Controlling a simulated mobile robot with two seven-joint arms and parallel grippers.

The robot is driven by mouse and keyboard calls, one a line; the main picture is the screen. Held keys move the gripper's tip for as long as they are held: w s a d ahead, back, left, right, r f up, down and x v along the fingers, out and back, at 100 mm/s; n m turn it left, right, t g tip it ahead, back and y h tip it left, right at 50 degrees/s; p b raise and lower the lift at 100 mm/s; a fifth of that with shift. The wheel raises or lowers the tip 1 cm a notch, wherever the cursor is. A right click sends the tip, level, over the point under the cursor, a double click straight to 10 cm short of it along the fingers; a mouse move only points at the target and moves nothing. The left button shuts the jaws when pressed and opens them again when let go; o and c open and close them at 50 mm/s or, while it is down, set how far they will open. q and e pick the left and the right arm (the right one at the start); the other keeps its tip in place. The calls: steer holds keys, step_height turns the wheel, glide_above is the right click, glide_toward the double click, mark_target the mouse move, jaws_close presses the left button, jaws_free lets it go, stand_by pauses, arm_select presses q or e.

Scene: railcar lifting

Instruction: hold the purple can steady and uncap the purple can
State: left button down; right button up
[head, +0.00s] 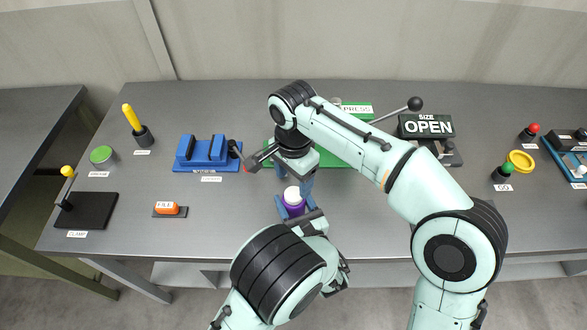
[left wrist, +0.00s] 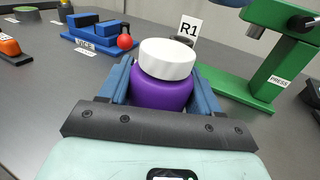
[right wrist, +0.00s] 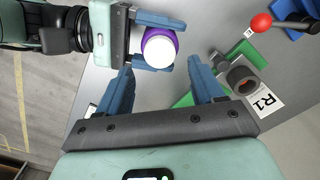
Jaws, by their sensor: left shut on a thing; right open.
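The purple can (head: 293,207) with a white cap (head: 292,193) stands upright near the table's front middle. In the left wrist view the purple can (left wrist: 162,94) sits between the blue fingers of my left gripper (left wrist: 160,85), which is shut on its body below the white cap (left wrist: 167,58). In the right wrist view the white cap (right wrist: 159,53) shows from above, with a purple rim around it. My right gripper (right wrist: 165,85) is open and empty, its two blue fingers apart from the can, above and behind it in the head view.
The green press (head: 335,153) stands behind my right arm, with the R1 label (right wrist: 265,99) near it. An open sign (head: 427,126) and a yellow ring (head: 520,160) are to the right.

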mark_target(294, 194)
steer(key=shift+f, duration=2.6)
